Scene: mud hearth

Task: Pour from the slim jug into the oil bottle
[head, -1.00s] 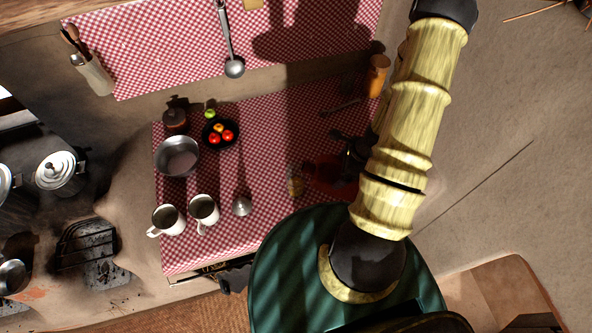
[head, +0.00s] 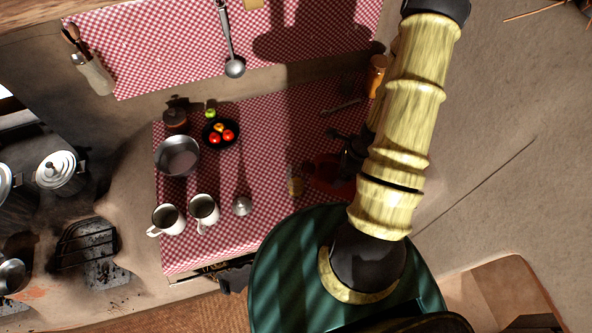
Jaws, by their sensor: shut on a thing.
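The oil bottle (head: 295,183) is a small yellowish, see-through bottle upright on the checked cloth, right of the ladle. My gripper (head: 344,150) is dark, mostly hidden behind my arm, to the upper right of the bottle. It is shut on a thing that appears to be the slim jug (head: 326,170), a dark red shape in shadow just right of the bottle. The jug's mouth and exact tilt are hard to make out. I cannot see any liquid running.
Two white mugs (head: 205,209), a steel bowl (head: 178,157) and a black plate of fruit (head: 219,133) stand on the left of the checked cloth (head: 265,240). An orange-brown cup (head: 376,76) stands at the back right.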

